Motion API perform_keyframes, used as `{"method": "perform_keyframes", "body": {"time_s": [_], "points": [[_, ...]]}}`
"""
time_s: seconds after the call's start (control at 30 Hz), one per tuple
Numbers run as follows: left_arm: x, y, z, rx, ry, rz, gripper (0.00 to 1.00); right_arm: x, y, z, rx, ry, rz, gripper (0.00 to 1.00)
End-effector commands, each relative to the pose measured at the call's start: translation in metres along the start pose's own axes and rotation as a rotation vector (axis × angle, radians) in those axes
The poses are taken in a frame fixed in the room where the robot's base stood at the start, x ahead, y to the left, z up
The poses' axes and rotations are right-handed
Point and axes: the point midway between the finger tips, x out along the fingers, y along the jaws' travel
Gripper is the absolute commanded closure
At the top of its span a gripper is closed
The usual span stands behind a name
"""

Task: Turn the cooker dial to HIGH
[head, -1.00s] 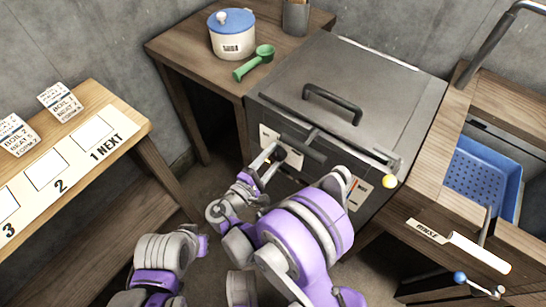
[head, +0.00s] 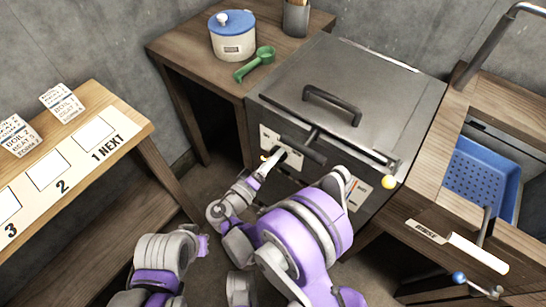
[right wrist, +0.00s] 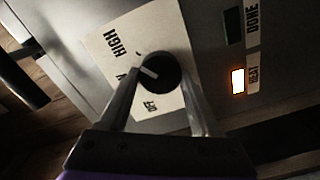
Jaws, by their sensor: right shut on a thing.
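The cooker (head: 345,85) is a grey box with a black handle on its lid. Its dial (right wrist: 160,74) is a round black knob with a white pointer mark on a pale plate (right wrist: 105,45). In the right wrist view the mark points left and slightly up, between HIGH and a label partly hidden by a finger. OFF is below the knob. My right gripper (right wrist: 163,105) is shut on the dial, one finger on each side. In the head view, the gripper (head: 266,165) reaches the cooker's front.
An orange HEAT lamp (right wrist: 238,80) is lit beside the plate; the DONE lamp (right wrist: 233,27) is dark. A dark bar (head: 300,146) juts out by the dial. A blue basket (head: 480,175) is at right.

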Motion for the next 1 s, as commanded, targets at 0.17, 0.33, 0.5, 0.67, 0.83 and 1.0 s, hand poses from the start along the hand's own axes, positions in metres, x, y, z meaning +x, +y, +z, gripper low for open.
{"method": "perform_keyframes", "body": {"time_s": [0.17,0.33,0.5,0.67,0.83,1.0], "points": [[-0.0007,0.0000,-0.0002,0.000,0.000,0.000,1.00,0.0012,0.0015,-0.0006,0.071,0.002,0.004,0.92],[-0.0008,0.0000,-0.0002,0.000,0.000,0.000,1.00,0.0012,0.0016,-0.0006,0.107,0.002,0.004,0.92],[-0.0009,0.0000,-0.0002,0.000,0.000,0.000,1.00,0.0012,0.0016,-0.0006,0.119,0.002,0.004,0.92],[-0.0009,0.0000,-0.0002,0.000,0.000,0.000,1.00,0.0011,0.0015,-0.0006,0.120,0.002,0.004,0.92],[-0.0008,0.0000,-0.0002,0.000,0.000,0.000,1.00,0.0011,0.0015,-0.0005,0.119,0.002,0.004,0.32],[-0.0008,0.0000,-0.0002,0.000,0.000,0.000,1.00,0.0007,0.0012,-0.0003,0.119,0.001,0.002,0.06]]}}
